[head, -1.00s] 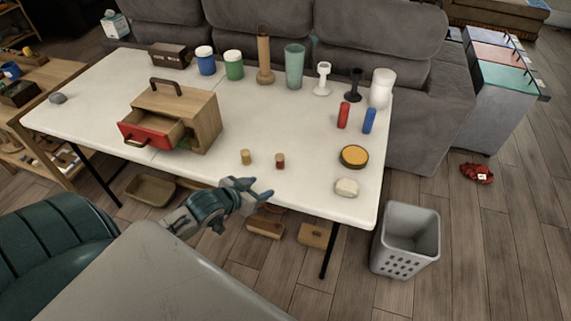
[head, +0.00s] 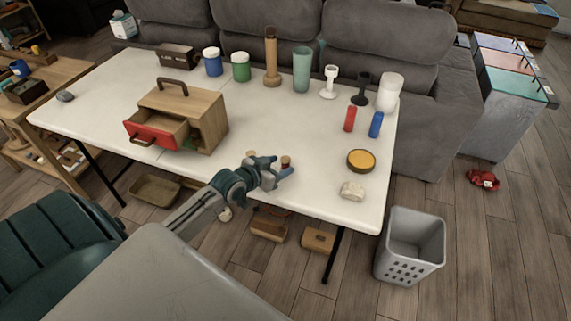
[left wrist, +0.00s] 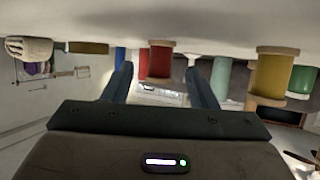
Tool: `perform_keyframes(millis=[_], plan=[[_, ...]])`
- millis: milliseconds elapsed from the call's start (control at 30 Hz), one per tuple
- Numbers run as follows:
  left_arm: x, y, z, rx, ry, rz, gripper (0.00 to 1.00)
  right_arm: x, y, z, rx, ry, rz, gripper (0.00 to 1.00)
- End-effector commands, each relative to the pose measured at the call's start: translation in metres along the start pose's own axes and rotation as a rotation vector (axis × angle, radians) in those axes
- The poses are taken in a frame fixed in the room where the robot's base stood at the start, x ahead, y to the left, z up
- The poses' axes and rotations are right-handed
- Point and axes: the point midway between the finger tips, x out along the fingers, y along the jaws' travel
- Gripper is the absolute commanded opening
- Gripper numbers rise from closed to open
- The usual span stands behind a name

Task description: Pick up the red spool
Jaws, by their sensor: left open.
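The red spool (head: 286,161), with tan wooden ends, stands on the white table near its front edge. In the left wrist view, which shows the table upside down, the red spool (left wrist: 159,63) appears between my two fingers, with space on both sides. My left gripper (head: 277,172) is open just in front of the spool, partly covering it in the head view. The wrist view also shows the open jaws (left wrist: 160,85). I cannot tell how far the fingertips reach around the spool. My right gripper is not in view.
A yellow spool (left wrist: 270,75) stands beside the red one. A wooden box (head: 205,118) with an open red drawer (head: 157,132) is left of it. Cups and candlesticks line the back.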

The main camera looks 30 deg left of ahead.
Motion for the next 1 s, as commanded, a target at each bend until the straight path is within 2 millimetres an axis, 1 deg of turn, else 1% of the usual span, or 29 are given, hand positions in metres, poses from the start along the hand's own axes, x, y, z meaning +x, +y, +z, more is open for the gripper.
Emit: perform_keyframes(millis=[33,100,200,300,500,533,567,700,767,1000], plan=[[0.009,0.0,-0.001,-0.006,0.002,-0.001,0.52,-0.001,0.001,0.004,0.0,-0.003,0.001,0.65],[0.019,0.0,-0.001,-0.005,0.002,0.0,0.52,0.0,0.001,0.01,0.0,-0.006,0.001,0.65],[0.031,0.0,0.0,-0.003,0.001,-0.001,0.52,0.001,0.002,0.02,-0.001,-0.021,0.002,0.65],[0.036,0.0,0.0,-0.001,0.0,0.0,0.52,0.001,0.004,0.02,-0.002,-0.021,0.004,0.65],[0.036,0.0,0.001,0.0,0.0,0.0,0.52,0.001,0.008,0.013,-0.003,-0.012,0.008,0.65],[0.036,0.0,0.001,0.0,0.0,0.0,0.48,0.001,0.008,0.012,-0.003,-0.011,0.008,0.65],[0.036,0.0,0.001,0.0,0.0,0.0,0.43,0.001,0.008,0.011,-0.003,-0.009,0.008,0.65],[0.036,0.0,0.001,0.0,0.0,0.0,0.15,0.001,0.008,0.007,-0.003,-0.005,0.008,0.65],[0.036,0.0,0.001,0.0,0.0,0.0,0.05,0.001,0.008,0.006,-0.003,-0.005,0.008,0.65],[0.036,0.0,0.001,0.0,0.0,0.0,0.05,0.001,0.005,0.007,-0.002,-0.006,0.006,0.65]])
